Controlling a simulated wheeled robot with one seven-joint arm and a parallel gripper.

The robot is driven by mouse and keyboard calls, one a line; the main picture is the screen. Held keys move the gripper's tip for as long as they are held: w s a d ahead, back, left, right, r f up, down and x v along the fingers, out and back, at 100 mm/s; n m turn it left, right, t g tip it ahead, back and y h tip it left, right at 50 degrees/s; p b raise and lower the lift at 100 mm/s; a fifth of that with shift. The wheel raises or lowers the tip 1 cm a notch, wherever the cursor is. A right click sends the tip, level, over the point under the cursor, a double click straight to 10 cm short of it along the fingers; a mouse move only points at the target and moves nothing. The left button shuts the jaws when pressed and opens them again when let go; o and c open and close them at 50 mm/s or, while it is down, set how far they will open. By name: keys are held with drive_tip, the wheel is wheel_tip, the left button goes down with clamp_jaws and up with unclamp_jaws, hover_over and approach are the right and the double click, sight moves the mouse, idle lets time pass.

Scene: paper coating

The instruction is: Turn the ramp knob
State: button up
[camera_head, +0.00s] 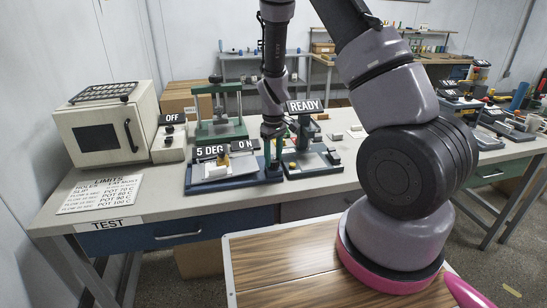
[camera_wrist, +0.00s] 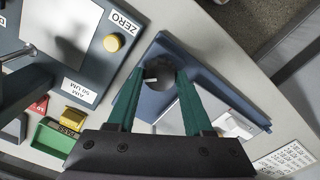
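The ramp device is a blue base plate (camera_head: 235,181) with a pale ramp on the bench, under signs reading 5 DEG and ON. In the wrist view its base (camera_wrist: 205,75) carries a dark round knob (camera_wrist: 160,80), which I take for the ramp knob. My gripper (camera_wrist: 160,72) points down over it, with one green finger on either side of the knob. The fingers are apart; I cannot tell whether they touch it. In the head view my gripper (camera_head: 273,150) is at the device's right end, and the knob is hidden there.
A tester marked ZERO (camera_wrist: 80,45) with a yellow button (camera_wrist: 113,42) lies close beside. A green bin (camera_wrist: 55,138) is near my palm. In the head view, a READY sign (camera_head: 304,106) marks the neighbouring device. A white oven (camera_head: 108,126) and limits card (camera_head: 100,194) stand left.

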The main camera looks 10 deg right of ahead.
clamp_jaws()
